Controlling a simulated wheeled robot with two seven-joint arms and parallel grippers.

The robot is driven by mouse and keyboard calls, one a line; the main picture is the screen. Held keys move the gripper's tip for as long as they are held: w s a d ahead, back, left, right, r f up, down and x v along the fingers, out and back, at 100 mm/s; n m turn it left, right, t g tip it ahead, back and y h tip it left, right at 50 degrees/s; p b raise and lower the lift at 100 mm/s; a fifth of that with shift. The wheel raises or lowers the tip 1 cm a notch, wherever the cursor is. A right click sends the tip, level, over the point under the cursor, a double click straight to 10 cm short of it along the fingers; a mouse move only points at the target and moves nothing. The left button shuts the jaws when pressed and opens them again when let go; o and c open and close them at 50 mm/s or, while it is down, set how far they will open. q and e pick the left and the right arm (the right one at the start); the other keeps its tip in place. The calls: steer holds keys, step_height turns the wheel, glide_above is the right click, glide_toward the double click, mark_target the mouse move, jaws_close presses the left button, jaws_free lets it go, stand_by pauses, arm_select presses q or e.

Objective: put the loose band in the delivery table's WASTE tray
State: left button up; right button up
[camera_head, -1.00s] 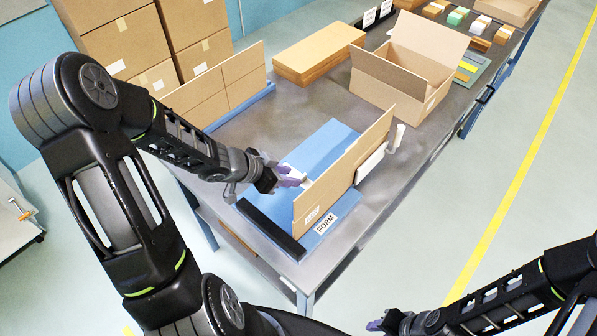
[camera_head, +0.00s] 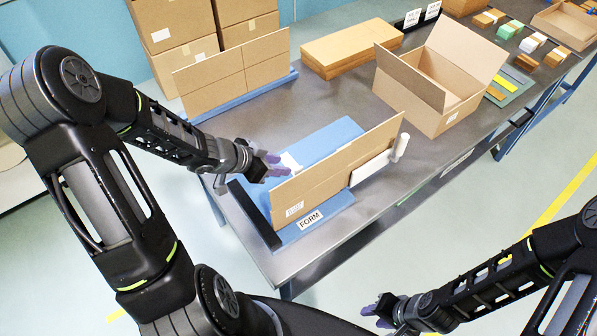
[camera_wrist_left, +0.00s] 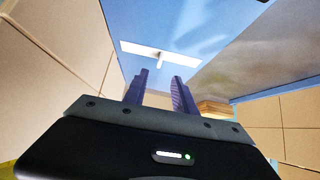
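My left gripper (camera_head: 272,166) is over the blue form (camera_head: 335,136), beside the upright cardboard sheet (camera_head: 335,172). Its two fingers stand apart with nothing between them in the left wrist view (camera_wrist_left: 160,92). A white strip with a short white stub (camera_wrist_left: 160,54) lies ahead of the fingertips; a bit of white (camera_head: 291,162) shows by the gripper in the head view. I cannot tell whether this is the loose band. No tray marked WASTE can be made out. My right gripper (camera_head: 378,309) is open and empty, low over the floor.
An open carton (camera_head: 440,85) and a flat cardboard stack (camera_head: 350,48) stand on the metal table (camera_head: 270,110). Small coloured stacks (camera_head: 505,32) and two unreadable signs (camera_head: 413,18) are farther back. Boxes (camera_head: 175,55) stand at left.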

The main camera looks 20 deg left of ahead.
mark_target(299, 168)
arm_select(q)
steer(key=shift+b+x, duration=0.45)
steer(key=shift+x, duration=0.4)
steer(key=shift+w+d+f, duration=0.15)
steer(key=shift+w+f, duration=0.05)
steer(key=shift+f, duration=0.15)
steer(key=shift+w, duration=0.1)
steer(key=b+x, duration=0.2)
steer(key=x, duration=0.2)
steer(key=shift+d+f, duration=0.1)
steer(key=shift+f, duration=0.1)
steer(key=shift+w+d+f+b, duration=0.2)
steer(key=shift+w+f+b, duration=0.1)
steer(key=shift+r, duration=0.1)
